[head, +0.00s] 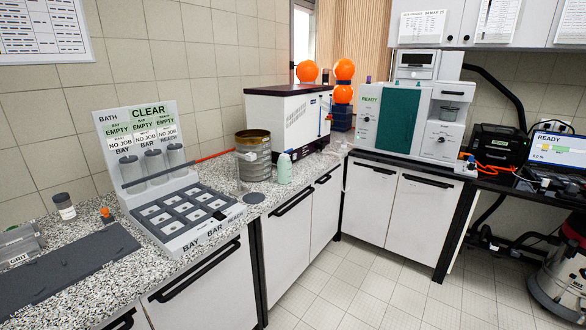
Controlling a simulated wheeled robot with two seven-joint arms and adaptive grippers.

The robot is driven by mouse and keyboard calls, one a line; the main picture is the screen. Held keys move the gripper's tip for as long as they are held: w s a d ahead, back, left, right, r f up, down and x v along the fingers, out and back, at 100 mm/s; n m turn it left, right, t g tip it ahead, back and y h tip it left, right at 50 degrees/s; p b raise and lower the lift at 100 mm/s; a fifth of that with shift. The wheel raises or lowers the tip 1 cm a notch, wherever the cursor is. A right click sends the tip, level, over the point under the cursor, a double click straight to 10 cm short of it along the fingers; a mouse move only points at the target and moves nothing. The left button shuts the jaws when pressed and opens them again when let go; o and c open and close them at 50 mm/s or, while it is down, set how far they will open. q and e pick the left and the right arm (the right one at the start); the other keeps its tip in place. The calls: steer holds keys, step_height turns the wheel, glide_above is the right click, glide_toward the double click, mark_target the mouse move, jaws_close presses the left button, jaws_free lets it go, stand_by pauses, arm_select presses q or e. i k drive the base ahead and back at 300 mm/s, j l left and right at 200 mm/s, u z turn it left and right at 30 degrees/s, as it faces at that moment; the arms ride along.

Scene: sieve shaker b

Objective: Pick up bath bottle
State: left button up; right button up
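A pale green bottle (284,168) with a light cap stands upright on the speckled counter (262,208), close to the counter's front edge. It looks like the bath bottle, but I cannot read a label on it. A stack of metal sieves (254,160) stands just left of it and a white machine (289,118) stands behind it to the right. Neither of my grippers shows in the head view. Nothing touches the bottle that I can see.
A dark round disc (254,198) lies in front of the sieves. A white rack marked BATH (139,126) stands left, with a red rod beside it. A grey-lidded jar (64,207) and a dark mat (65,270) are at the far left.

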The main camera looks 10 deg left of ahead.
mark_target(284, 162)
steer(key=i+j+z, duration=0.1)
steer(key=i+z, duration=0.15)
steer(key=i, duration=0.25)
steer(key=i+j+z, duration=0.25)
steer(key=i, duration=0.25)
steer(key=i+j+z, duration=0.25)
steer(key=i, duration=0.2)
steer(key=l, duration=0.1)
